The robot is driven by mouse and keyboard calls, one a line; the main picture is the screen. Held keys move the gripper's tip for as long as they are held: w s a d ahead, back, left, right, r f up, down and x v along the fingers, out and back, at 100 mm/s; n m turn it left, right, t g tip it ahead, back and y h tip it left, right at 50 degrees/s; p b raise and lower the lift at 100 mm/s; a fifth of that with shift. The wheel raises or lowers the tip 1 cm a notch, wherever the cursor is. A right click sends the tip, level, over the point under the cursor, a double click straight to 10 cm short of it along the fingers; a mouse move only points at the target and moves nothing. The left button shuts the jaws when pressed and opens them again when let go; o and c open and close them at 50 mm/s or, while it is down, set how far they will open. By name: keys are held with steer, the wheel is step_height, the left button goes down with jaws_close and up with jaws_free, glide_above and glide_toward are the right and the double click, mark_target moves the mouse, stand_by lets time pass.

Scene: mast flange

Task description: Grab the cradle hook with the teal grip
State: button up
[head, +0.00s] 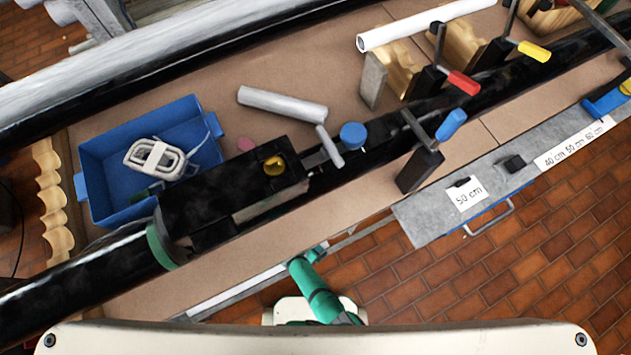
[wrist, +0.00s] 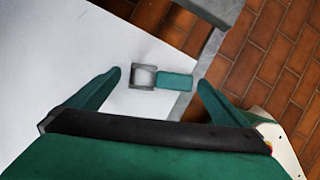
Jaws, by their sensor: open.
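The hook shows in the wrist view as a small grey square loop (wrist: 143,77) with a short teal grip (wrist: 174,81) on its right. It lies against a white surface, its grip end by the surface's right edge. My gripper (wrist: 158,79) is open and empty. Its two green fingers stand on either side of the hook in the picture, the right fingertip close to the grip's end. I cannot tell how far beyond the fingertips the hook is. In the head view my green arm (head: 318,295) reaches to the bench's near edge; the hook cannot be made out clearly there.
A long black pipe (head: 90,265) runs along the bench with clamps on it. A blue bin (head: 95,185) stands at the left. A grey ledge (head: 425,215) with a "50 cm" label and a handle (head: 490,217) lies right of my arm. Brick floor is open at lower right.

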steer(key=shift+d, duration=0.1)
steer(key=shift+s, duration=0.1)
steer(key=c, duration=1)
steer(key=shift+c, duration=0.5)
